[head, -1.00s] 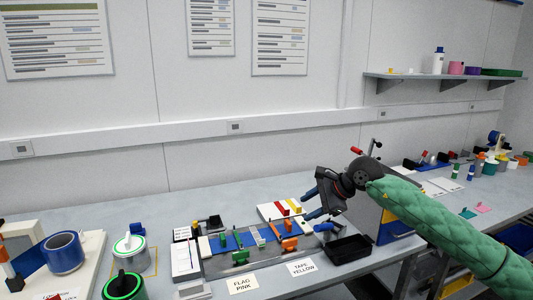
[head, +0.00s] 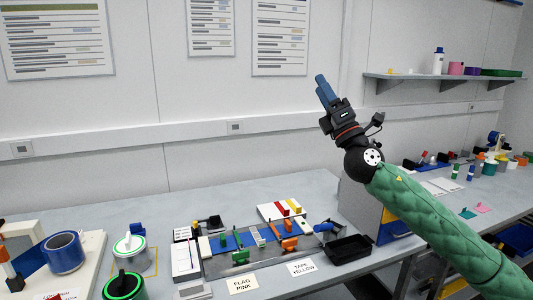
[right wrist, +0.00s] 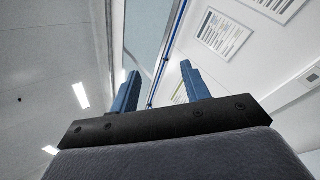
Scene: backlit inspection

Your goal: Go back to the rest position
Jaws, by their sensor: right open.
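My right gripper (head: 325,90) is raised in front of the back wall, above the bench, with its blue fingers pointing up and a little left. In the right wrist view the two fingers of the right gripper (right wrist: 158,90) stand apart with nothing between them. The green-sleeved right arm comes in from the lower right. My left gripper is not in view.
Below is the bench (head: 190,205) with a board of blue and orange parts, a black tray (head: 349,249), label cards (head: 243,284) and a blue tape roll (head: 63,252). A wall shelf (head: 440,76) is at right. Air around the gripper is clear.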

